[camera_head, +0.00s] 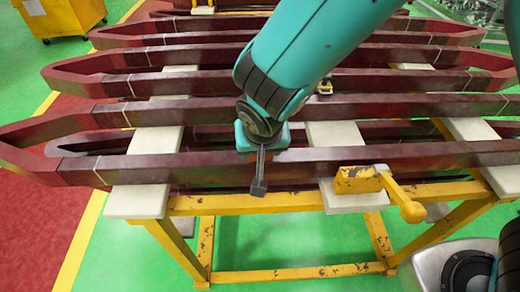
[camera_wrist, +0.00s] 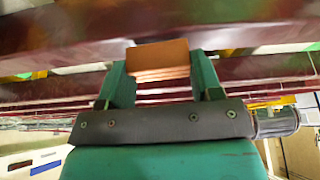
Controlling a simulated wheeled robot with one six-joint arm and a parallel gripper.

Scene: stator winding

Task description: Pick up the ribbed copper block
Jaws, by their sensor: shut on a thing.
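The ribbed copper block (camera_wrist: 158,57) shows in the wrist view between the two green fingers of my gripper (camera_wrist: 160,76). Its top face is plain orange-brown and its near side has fine ribs. The fingers are shut on it, one at each side. In the head view my gripper (camera_head: 262,140) is over the front dark red bars, left of the yellow mallet-like tool. The block cannot be made out there, as my arm covers that spot. Whether the block touches the bars beneath is not clear.
Long dark red coil bars (camera_head: 200,168) lie across pale support pads (camera_head: 139,200) on a yellow frame (camera_head: 250,204). A yellow mallet-like tool (camera_head: 362,179) rests on the front pad to the right. A yellow bin (camera_head: 62,17) stands far left. Green floor is clear in front.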

